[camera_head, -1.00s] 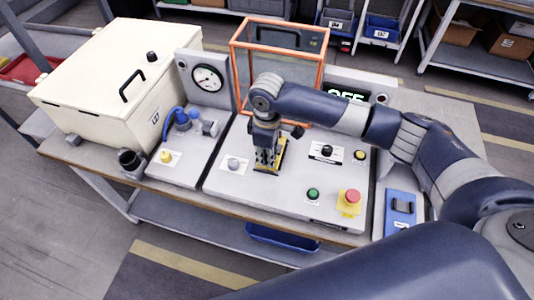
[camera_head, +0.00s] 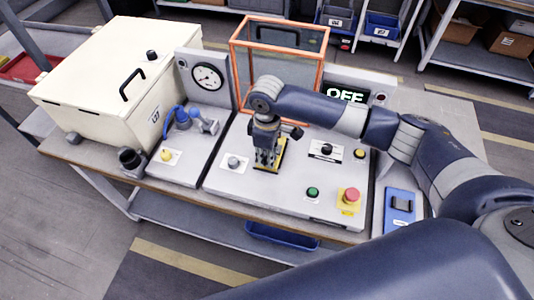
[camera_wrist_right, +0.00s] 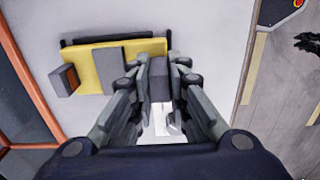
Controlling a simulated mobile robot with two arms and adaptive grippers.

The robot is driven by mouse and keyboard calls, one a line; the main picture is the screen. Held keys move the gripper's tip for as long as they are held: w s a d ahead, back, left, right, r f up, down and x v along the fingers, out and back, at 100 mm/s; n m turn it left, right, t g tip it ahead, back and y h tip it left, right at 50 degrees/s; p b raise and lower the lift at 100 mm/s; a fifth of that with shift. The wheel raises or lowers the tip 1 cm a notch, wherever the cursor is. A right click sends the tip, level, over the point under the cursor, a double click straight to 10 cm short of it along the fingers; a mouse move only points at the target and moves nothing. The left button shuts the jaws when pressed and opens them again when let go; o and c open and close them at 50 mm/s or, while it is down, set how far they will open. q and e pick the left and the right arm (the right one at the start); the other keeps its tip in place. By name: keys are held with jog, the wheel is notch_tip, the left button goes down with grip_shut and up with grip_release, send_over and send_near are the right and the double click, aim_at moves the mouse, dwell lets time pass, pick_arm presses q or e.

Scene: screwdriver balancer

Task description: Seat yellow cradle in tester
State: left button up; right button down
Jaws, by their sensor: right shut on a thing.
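The yellow cradle (camera_head: 283,158) is under my right gripper (camera_head: 268,160) on the grey tester panel (camera_head: 225,181) in the head view. In the right wrist view the cradle (camera_wrist_right: 92,66) is a flat yellow plate with grey blocks on it. A dark strip shows along its upper edge. My right gripper (camera_wrist_right: 158,82) is shut on a grey block at the cradle's right part. The fingers hide part of the cradle. I cannot tell whether its underside touches the panel or is fully in a seat. My left gripper is not in view.
An orange-framed clear guard (camera_head: 277,65) stands behind the gripper. A display (camera_head: 346,94) reads OFF. Black and green knobs and a red emergency button (camera_head: 350,195) sit to the right. A gauge (camera_head: 208,77) and a cream box (camera_head: 115,85) stand left.

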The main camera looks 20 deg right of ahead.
jog(key=shift+w+r+p, duration=0.15)
jog(key=shift+r+p, duration=0.05)
jog(key=shift+p, duration=0.35)
dwell(0.4)
jog(key=c, duration=1.5)
grip_release()
jog(key=shift+o, duration=0.2)
jog(key=shift+f, duration=0.1)
notch_tip(320, 180, up, 12)
